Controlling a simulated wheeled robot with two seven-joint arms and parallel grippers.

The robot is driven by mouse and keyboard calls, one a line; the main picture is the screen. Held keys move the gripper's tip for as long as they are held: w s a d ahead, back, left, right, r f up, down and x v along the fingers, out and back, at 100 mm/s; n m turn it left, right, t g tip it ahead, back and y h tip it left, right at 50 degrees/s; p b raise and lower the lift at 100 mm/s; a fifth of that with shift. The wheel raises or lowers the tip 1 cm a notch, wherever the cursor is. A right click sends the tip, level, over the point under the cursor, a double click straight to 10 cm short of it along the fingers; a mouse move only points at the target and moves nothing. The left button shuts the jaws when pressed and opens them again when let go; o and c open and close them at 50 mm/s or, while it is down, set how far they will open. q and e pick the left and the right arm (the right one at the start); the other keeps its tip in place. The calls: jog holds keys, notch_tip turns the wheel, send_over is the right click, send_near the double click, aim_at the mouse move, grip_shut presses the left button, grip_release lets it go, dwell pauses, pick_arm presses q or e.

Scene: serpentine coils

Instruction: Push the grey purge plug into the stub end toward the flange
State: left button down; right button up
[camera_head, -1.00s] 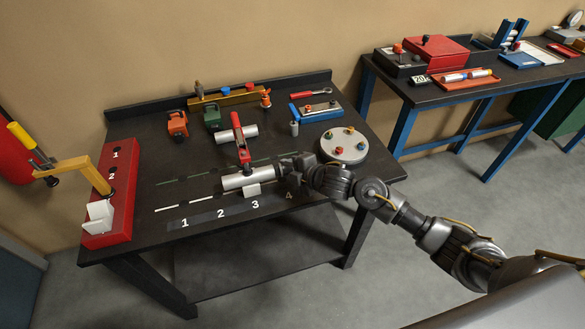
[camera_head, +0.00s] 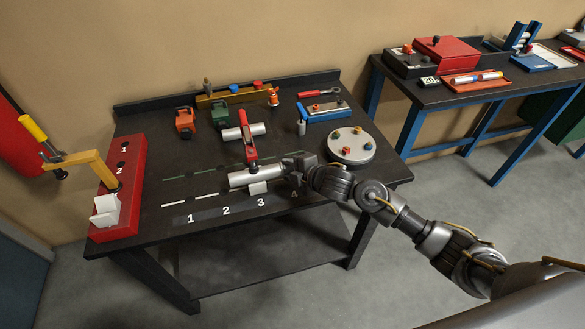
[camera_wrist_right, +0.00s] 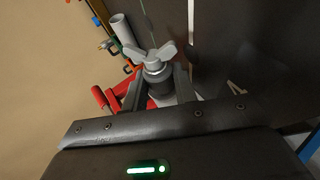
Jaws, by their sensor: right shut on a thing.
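A silvery pipe stub (camera_head: 248,178) lies on the dark table above the numbers 2 and 3, with a red-handled clamp (camera_head: 251,150) across it. My right gripper (camera_head: 288,168) is at the stub's right end. In the right wrist view my right gripper (camera_wrist_right: 159,93) is shut on the grey purge plug (camera_wrist_right: 153,58), which has a winged head and a darker round body between the fingers. Whether the plug's far end is inside the stub is hidden. I cannot make out the flange. My left gripper is not in view.
A second pipe (camera_head: 243,132) lies behind the stub. A small grey cylinder (camera_head: 301,128) and a round grey plate (camera_head: 351,146) with coloured knobs stand to the right. A red block (camera_head: 122,190) with numbered holes is at the left. The table's front strip is clear.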

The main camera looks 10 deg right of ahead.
jog(key=o, duration=1)
jog(key=shift+o, duration=0.2)
jog(key=v, duration=1)
jog(key=shift+s+r+b, duration=0.25)
jog(key=shift+s+b, duration=0.05)
jog(key=shift+d, duration=0.1)
